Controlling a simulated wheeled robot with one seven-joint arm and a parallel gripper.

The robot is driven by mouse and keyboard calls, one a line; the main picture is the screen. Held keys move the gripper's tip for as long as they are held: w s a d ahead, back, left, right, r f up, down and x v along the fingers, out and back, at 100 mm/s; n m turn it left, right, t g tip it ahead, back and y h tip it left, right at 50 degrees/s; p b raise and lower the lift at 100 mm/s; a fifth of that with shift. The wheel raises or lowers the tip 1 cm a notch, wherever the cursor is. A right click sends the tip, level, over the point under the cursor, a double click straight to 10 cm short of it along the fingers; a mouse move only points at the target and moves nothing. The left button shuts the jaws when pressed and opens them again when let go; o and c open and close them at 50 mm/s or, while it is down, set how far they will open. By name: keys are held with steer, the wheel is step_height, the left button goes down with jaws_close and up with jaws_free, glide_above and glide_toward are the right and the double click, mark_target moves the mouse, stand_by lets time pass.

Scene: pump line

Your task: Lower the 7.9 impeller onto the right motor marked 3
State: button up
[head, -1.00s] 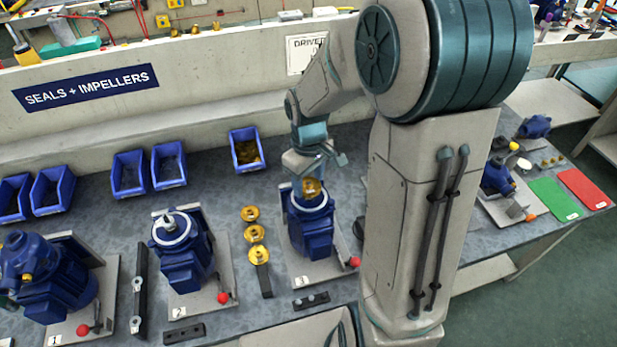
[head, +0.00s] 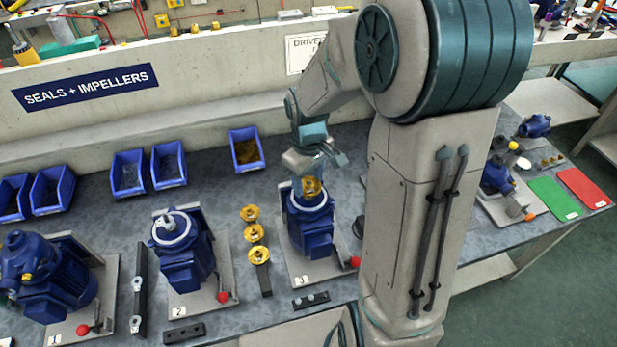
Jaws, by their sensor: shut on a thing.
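The right motor marked 3 (head: 308,228) is a blue unit standing upright on a grey base plate, with a pale ring around its top. A brass impeller (head: 311,187) is at the top of this motor, inside the ring as seen from here. My gripper (head: 313,176) is directly above the motor, pointing down, and is shut on the impeller. The fingertips are small and partly hidden by my wrist. I cannot tell whether the impeller touches the motor's shaft, and I cannot read its size mark.
Several brass impellers (head: 254,234) stand in a row left of motor 3. Motor 2 (head: 182,250) and motor 1 (head: 48,275) stand further left. Blue bins (head: 244,150) line the back. A red-knobbed lever (head: 353,262) sits by motor 3's base.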

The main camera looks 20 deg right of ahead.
steer(key=shift+f, duration=0.25)
steer(key=o, duration=1.5)
steer(key=shift+o, duration=0.2)
steer(key=shift+r, duration=0.15)
step_height(320, 180, up, 9)
steer(key=p, duration=0.6)
steer(key=shift+p, duration=0.35)
steer(key=s+r+m+t+b, duration=0.2)
steer(key=s+r+m, duration=0.1)
steer(key=s, duration=0.4)
steer(key=s+r+m+t+b, duration=0.1)
steer(key=s+r+m+b, duration=0.1)
steer(key=s, duration=0.5)
step_height(320, 180, up, 2)
steer(key=shift+s+m+t, duration=0.2)
steer(key=shift+m+t, duration=0.2)
steer(key=shift+m, duration=0.1)
